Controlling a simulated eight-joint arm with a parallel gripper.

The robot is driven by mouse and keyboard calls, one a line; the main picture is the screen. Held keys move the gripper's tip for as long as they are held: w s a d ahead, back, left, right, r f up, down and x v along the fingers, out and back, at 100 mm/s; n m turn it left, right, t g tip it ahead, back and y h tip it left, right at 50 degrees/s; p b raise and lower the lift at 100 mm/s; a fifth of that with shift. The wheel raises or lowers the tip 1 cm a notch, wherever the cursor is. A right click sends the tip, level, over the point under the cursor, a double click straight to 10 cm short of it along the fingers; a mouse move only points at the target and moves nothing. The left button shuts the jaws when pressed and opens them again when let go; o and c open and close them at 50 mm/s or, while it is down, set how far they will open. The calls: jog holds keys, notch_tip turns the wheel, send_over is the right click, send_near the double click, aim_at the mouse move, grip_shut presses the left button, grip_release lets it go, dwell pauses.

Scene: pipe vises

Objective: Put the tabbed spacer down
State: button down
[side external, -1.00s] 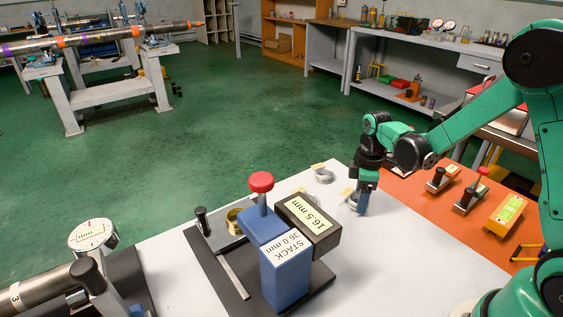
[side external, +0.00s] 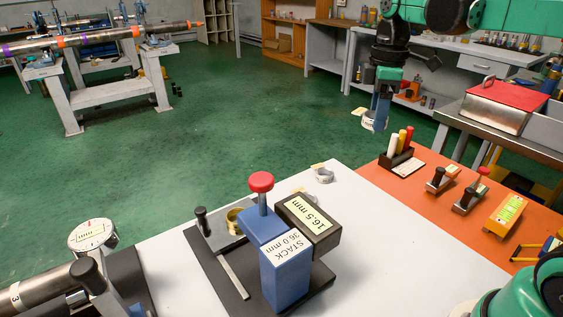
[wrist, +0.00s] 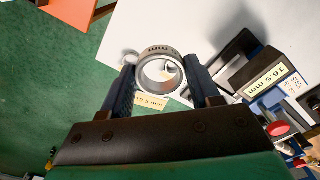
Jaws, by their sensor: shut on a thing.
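My gripper (side external: 380,112) is shut on a grey ring-shaped tabbed spacer (side external: 369,121) and holds it high above the table. In the wrist view the spacer (wrist: 143,74) sits between the two dark fingers (wrist: 160,90), with its ring opening facing the camera. Its cream tab (wrist: 150,102) carries a printed size in mm, apparently 19.5. The tab also shows at the left of the ring in the side view. Another grey ring with a cream tab (side external: 323,175) lies on the white table top (side external: 395,235).
A dark fixture holds a blue block marked STACK 36.0 mm (side external: 285,275), a black block marked 16.5 mm (side external: 308,224) and a red knob (side external: 261,182). An orange mat (side external: 450,215) with several tools lies at the right. White table is free right of the fixture.

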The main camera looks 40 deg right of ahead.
jog(key=w+a+f+n, duration=0.2)
jog(key=a+f, duration=0.1)
jog(key=a, duration=0.5)
jog(key=w+a+f+n, duration=0.2)
jog(key=w+a+f, duration=0.1)
jog(key=a, duration=0.5)
jog(key=w+a+f+n, duration=0.2)
jog(key=w+a+f, duration=0.1)
jog(key=a, duration=0.5)
jog(key=shift+w+f, duration=0.2)
jog(key=shift+f, duration=2.25)
jog(key=shift+f, duration=0.1)
jog(key=shift+f, duration=0.35)
jog(key=shift+c, duration=1)
grip_release()
